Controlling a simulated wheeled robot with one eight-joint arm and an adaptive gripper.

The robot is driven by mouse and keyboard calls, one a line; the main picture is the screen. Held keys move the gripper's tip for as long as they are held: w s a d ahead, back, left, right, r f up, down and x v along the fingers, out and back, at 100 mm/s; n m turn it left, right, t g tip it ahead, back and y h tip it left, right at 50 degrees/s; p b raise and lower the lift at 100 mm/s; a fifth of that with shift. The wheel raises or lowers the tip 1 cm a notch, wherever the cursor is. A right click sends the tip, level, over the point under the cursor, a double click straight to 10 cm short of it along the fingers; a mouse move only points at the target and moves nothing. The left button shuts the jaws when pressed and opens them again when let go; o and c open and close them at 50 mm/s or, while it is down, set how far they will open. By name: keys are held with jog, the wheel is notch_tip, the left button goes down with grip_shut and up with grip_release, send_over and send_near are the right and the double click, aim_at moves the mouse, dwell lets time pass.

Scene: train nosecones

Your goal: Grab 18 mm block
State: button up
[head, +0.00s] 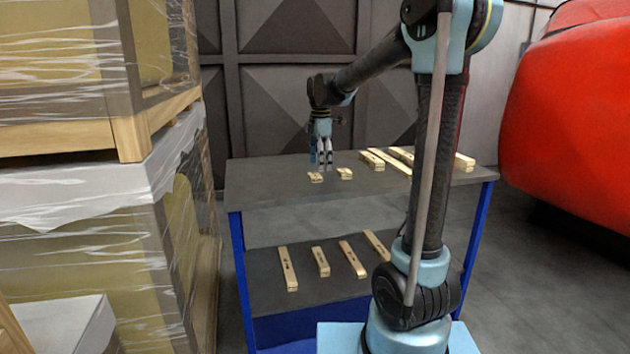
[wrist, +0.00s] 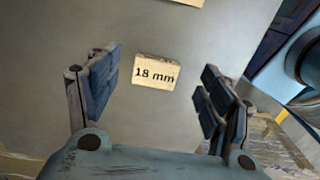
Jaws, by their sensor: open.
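The 18 mm block (wrist: 156,73) is a small pale wooden piece with "18 mm" in black on its top. In the wrist view it lies flat on the grey tabletop (wrist: 215,35), ahead of my gripper (wrist: 160,88), in line with the gap between the fingers. The fingers are open, one on each side, apart from the block. In the head view my gripper (head: 321,163) points down above the left end of the table. The leftmost small block (head: 315,177) there, just below the fingertips, appears to be this one; its label is unreadable.
Another small block (head: 345,173) lies to the right, with longer blocks (head: 372,160) beyond. Several blocks lie on the lower shelf (head: 330,285). Wrapped pallets (head: 100,190) stand left of the table. A red train nose (head: 570,110) is at right.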

aim_at(319, 174)
jog(key=shift+w+a+f, duration=0.1)
jog(key=shift+a+f, duration=0.05)
jog(key=shift+f, duration=0.85)
jog(key=shift+a+f, duration=0.1)
jog(key=shift+f, duration=0.85)
jog(key=c, duration=0.9)
jog(key=shift+r, duration=0.15)
